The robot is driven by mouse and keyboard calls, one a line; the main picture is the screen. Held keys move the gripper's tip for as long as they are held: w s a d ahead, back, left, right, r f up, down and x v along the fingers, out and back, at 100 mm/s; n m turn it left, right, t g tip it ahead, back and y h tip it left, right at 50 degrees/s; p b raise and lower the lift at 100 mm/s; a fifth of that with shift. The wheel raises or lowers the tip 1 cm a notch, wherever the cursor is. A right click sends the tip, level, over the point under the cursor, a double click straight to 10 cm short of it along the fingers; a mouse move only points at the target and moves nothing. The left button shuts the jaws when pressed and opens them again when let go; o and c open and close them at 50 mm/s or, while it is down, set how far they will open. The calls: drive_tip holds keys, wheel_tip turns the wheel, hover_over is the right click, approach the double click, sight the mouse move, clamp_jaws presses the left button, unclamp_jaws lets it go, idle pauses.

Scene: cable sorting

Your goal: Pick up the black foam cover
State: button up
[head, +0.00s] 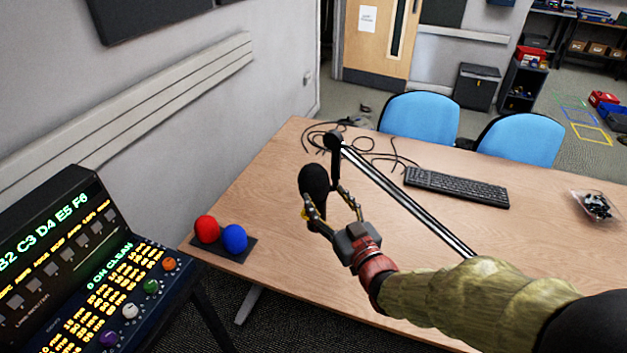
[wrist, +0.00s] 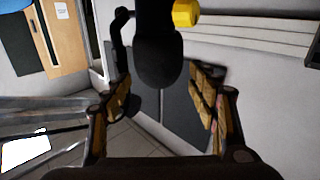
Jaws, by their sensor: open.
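The black foam cover (head: 314,181) is a dark rounded shape at the end of a microphone boom arm, above the wooden table. In the wrist view the black foam cover (wrist: 158,62) hangs in the upper middle, between the two fingers and apart from both. My gripper (head: 331,203) is open around its near side, one finger to each side. The open fingers also show in the wrist view (wrist: 163,92), with nothing gripped. In the head view one finger overlaps the cover's lower edge.
A boom arm (head: 405,198) slants across the table (head: 290,255). Red (head: 206,229) and blue (head: 234,238) balls rest on a dark mat at the left. A keyboard (head: 456,187), loose cables (head: 372,153) and a clear bag (head: 596,207) lie on the table. A yellow piece (wrist: 186,13) shows beside the cover.

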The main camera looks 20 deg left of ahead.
sight(320, 189)
drive_tip(key=x, duration=0.2)
drive_tip(key=b+x, duration=0.1)
drive_tip(key=x, duration=0.1)
drive_tip(key=b+x, duration=0.1)
drive_tip(key=x, duration=0.2)
drive_tip(key=shift+f, duration=0.35)
drive_tip(key=shift+w+a, duration=0.1)
drive_tip(key=shift+w, duration=0.15)
drive_tip(key=shift+r, duration=0.1)
drive_tip(key=c, duration=0.4)
drive_tip(key=shift+c, duration=0.5)
